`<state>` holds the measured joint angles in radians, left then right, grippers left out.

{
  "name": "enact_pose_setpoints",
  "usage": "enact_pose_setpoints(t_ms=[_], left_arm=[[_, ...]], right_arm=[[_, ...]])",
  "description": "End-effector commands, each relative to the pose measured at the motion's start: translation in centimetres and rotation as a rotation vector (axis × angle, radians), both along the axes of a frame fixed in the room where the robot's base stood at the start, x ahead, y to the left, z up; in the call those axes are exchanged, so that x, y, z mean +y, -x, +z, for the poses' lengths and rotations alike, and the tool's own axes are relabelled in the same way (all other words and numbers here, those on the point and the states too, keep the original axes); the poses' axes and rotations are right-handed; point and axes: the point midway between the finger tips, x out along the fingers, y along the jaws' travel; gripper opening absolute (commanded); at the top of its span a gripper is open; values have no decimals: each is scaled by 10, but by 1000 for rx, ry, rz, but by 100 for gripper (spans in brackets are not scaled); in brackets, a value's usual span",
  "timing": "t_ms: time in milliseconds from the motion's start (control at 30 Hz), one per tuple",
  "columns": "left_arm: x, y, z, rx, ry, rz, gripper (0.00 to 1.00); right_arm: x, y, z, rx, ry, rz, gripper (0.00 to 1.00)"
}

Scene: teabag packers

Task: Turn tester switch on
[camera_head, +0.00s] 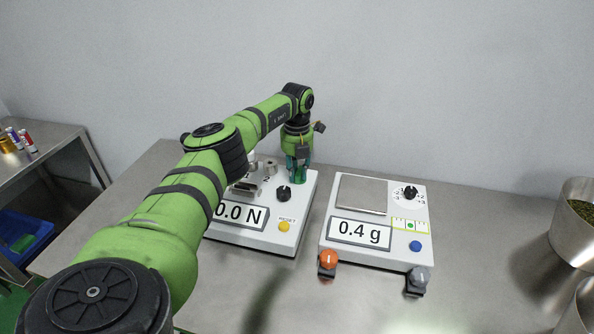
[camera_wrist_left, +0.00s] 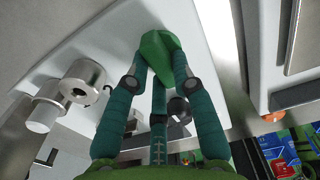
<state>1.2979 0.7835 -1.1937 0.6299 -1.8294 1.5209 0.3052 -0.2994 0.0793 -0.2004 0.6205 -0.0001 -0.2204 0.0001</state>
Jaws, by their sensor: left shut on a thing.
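The tester (camera_head: 307,222) is a white box on the steel table, with a display (camera_head: 240,214) reading 0.0 N. A black knob (camera_head: 284,193) and a yellow reset button (camera_head: 284,227) sit on its top. My left gripper (camera_head: 297,165) points down at the tester's far right corner. In the left wrist view, the left gripper (camera_wrist_left: 160,75) is shut on a green switch (camera_wrist_left: 162,48), with its fingers around it. The fingers hide part of the switch, and its setting cannot be told. My arm covers the tester's left part. My right gripper is not in view.
A white scale (camera_head: 385,256) reading 0.4 g stands right of the tester, with a narrow gap between. Metal fittings (camera_head: 270,167) stand close left of my gripper. A metal bowl (camera_head: 570,225) is far right.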

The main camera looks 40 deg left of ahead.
Motion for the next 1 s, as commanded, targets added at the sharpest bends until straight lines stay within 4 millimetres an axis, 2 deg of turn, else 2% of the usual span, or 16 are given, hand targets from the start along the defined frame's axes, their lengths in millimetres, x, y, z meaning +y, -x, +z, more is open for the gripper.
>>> enact_pose_setpoints(t_ms=[200, 233, 300, 700, 867, 1000], left_arm=[[0, 0, 0, 1, 0, -3, 0], [0, 0, 0, 1, 0, -3, 29], [0, 0, 0, 1, 0, -3, 49], [0, 0, 5, -1, 0, -1, 49], [0, -1, 30, -5, -1, -1, 49], [0, -1, 62, -5, -1, -1, 49]], right_arm=[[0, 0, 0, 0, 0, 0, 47], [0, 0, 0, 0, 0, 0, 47], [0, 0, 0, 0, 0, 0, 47], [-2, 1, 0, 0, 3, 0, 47], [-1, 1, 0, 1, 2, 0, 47], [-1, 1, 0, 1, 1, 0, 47]])
